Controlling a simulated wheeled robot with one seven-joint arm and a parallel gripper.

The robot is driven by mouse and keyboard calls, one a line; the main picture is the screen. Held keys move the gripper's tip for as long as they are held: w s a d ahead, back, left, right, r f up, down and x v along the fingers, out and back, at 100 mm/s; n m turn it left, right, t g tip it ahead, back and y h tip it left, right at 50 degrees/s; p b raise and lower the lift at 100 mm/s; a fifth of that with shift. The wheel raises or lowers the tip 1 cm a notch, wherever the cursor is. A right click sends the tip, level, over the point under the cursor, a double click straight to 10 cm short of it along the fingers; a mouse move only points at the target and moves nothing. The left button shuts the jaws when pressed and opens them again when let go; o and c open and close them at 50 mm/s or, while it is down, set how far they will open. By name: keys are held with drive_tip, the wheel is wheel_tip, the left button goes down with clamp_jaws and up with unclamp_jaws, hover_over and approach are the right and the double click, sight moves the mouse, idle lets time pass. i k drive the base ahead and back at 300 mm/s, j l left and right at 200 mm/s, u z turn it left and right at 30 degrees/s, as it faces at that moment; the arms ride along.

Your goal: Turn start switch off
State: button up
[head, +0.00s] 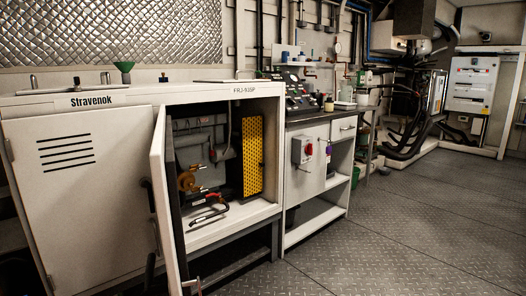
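A red rotary switch (307,150) sits on a light grey box on the front of the bench unit right of the open cabinet. It is the only switch-like knob I can make out clearly, and I see no readable "start" label on it. The position of its knob is too small to tell. My gripper cannot be made out in the head view.
The white cabinet (200,95) marked FRJ-N3SP has a door (166,210) standing open toward me, left of the switch. Inside are brass fittings, a red-handled tool (207,217) and a yellow perforated panel (253,157). Metal floor (400,230) is clear at right.

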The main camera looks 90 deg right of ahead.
sight(308, 149)
drive_tip(key=k+z, duration=0.1)
drive_tip(key=z, duration=0.75)
drive_tip(key=k+l+z, duration=0.1)
drive_tip(key=z, duration=0.3)
drive_tip(key=k+l+z, duration=0.1)
drive_tip(key=z, duration=0.3)
drive_tip(key=l+z, duration=0.1)
drive_tip(key=z, duration=0.35)
drive_tip(key=j+z, duration=0.2)
drive_tip(key=z, duration=0.25)
drive_tip(key=j+z, duration=0.2)
drive_tip(key=z, duration=0.2)
drive_tip(key=j+z, duration=0.25)
drive_tip(key=z, duration=0.2)
drive_tip(key=i+l+z, duration=0.15)
drive_tip(key=l, duration=0.2)
drive_tip(key=i+l+z, duration=0.1)
drive_tip(key=i, duration=0.5)
drive_tip(key=i+l+z, duration=0.1)
drive_tip(key=i+l, duration=0.15)
drive_tip(key=i, duration=0.35)
drive_tip(key=i+l, duration=0.1)
drive_tip(key=i, duration=0.55)
drive_tip(key=l+z, duration=0.05)
